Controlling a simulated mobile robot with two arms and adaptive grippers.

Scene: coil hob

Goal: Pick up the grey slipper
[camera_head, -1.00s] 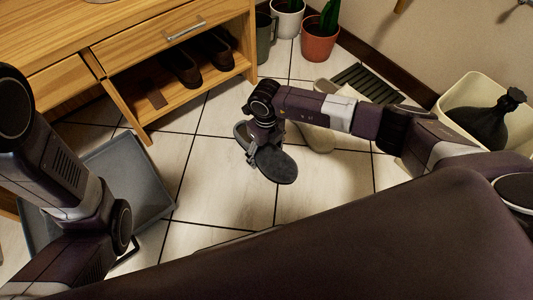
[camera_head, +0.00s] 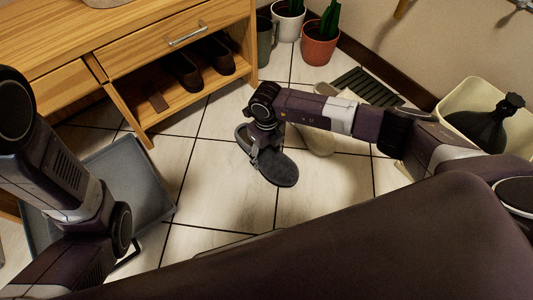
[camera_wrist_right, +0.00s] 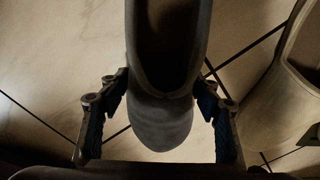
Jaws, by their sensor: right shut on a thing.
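The grey slipper (camera_head: 280,169) is in my right gripper (camera_head: 257,152), over the floor tiles in the middle of the head view. In the right wrist view the slipper (camera_wrist_right: 160,121) points its rounded end toward the gripper, with its dark opening beyond. The fingers of my right gripper (camera_wrist_right: 159,115) stand on either side of that end, shut on it. I cannot tell for certain whether the slipper is clear of the floor. My left arm shows at the left, but its gripper is not visible.
A beige shoe-like item (camera_head: 318,140) lies under my right forearm; it also shows in the right wrist view (camera_wrist_right: 285,95). A wooden cabinet (camera_head: 95,52) holds dark shoes (camera_head: 183,72). A grey tray (camera_head: 148,177), potted plants (camera_head: 320,45) and a cream bin (camera_head: 466,88) stand around.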

